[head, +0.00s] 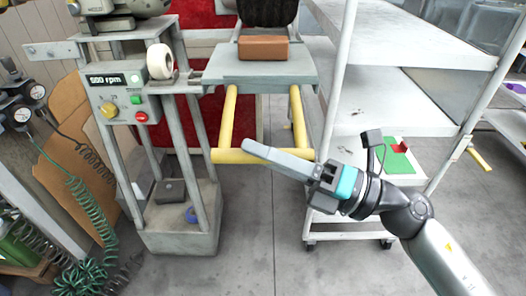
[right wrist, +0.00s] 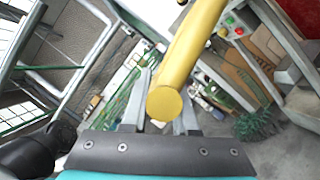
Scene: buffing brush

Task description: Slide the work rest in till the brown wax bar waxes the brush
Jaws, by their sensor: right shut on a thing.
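The work rest is a grey plate (head: 262,78) with a yellow U-shaped handle (head: 229,120) reaching toward me. The brown wax bar (head: 263,48) lies on the plate near its far edge. The dark brush (head: 268,10) is behind the bar, cut off by the top of the head view; a narrow strip seems to separate them. My right gripper (head: 265,155) is shut on the handle's front crossbar, near its middle. In the right wrist view the yellow bar (right wrist: 187,60) runs between the fingers (right wrist: 165,112). My left gripper is not in view.
A control panel (head: 120,80) reading 500 rpm, with several knobs and buttons, stands left of the rest. A white shelf cart (head: 375,130) stands close on the right. Green coiled hoses (head: 80,190) lie at the left. The floor in front is clear.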

